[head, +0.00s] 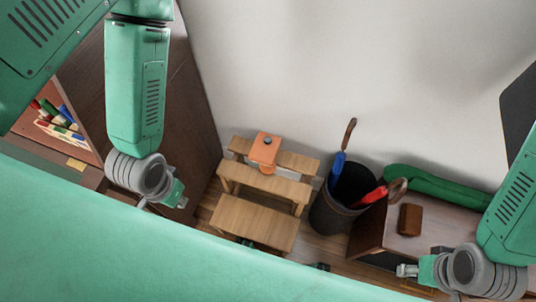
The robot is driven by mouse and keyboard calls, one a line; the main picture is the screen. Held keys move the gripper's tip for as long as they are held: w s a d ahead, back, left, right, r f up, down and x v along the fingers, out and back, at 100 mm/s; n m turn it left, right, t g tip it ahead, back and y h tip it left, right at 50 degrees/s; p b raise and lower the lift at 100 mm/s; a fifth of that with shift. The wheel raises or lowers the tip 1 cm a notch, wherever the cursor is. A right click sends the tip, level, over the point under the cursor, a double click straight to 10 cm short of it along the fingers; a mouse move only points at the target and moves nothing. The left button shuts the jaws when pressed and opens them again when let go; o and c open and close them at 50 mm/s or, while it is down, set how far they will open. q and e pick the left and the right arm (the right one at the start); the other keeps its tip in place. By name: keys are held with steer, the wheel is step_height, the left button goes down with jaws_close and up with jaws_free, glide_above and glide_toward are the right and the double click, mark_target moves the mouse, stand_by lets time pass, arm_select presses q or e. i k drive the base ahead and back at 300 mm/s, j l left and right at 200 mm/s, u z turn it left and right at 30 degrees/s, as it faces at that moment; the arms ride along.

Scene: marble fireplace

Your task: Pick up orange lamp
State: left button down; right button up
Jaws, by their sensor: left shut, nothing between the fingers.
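The orange lamp (264,149) is a small boxy orange object with a dark round spot on top. It stands upright on a light wooden stepped bench or desk (268,183) against the pale wall. My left gripper (166,197) hangs to the left of the bench, in front of the dark wooden cabinet, apart from the lamp. It is shut and empty; its fingers are small and partly hidden by the hand. My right gripper (406,270) is at the lower right, far from the lamp, and its finger opening is too small to make out.
A dark bin (335,213) with a blue-handled and a red-handled item stands right of the bench. A dark cabinet (185,95) stands at the left.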

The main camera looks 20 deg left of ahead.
mark_target(262, 153)
steer(key=k+j+z, duration=0.1)
steer(key=k+j, duration=0.15)
steer(key=j+z, duration=0.2)
steer(key=z, duration=0.15)
steer(key=k+j+z, duration=0.1)
steer(key=z, duration=0.25)
steer(key=k+j+z, duration=0.1)
steer(key=z, duration=0.2)
